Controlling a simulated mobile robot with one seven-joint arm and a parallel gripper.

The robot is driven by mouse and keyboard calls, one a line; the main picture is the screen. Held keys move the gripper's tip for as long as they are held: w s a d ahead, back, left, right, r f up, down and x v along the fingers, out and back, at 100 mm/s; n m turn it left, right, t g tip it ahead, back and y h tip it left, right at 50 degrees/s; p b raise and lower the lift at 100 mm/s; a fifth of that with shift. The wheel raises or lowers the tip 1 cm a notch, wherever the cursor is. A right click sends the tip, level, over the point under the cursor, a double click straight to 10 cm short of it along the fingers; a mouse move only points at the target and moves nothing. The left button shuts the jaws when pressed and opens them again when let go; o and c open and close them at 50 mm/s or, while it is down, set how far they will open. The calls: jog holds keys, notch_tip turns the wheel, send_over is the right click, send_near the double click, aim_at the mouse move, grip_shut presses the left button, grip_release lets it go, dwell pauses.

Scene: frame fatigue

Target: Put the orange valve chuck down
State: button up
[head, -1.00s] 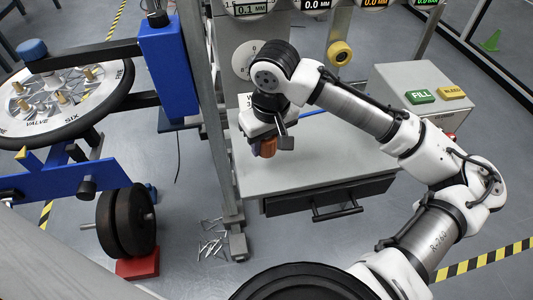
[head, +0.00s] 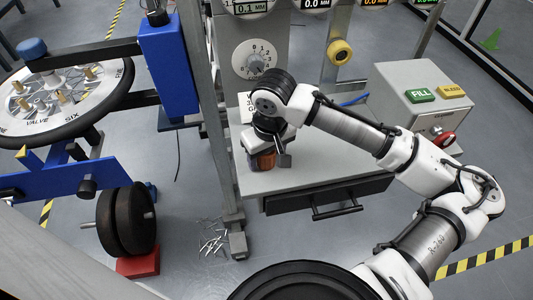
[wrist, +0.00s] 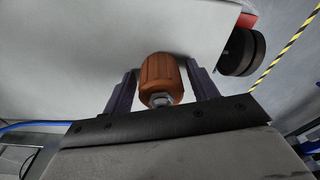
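The orange valve chuck (head: 263,161) is at the left part of the grey bench top (head: 315,165), below my gripper (head: 264,150). In the wrist view the chuck (wrist: 160,75) is a ribbed orange cylinder with a metal nut at its near end. The chuck is at or just above the bench surface; the contact is hidden from the head view.
A grey post (head: 212,130) stands just left of the bench. A box with green FILL and yellow BLEED buttons (head: 421,96) stands at the bench's right. A dial (head: 257,59) is behind my wrist. The bench's middle is clear. A wheel (head: 65,95) stands farther left.

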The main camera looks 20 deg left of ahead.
aim_at(270, 154)
notch_tip(270, 154, up, 12)
jog(key=d+b, duration=0.1)
jog(key=shift+s, duration=0.45)
jog(key=shift+r, duration=0.1)
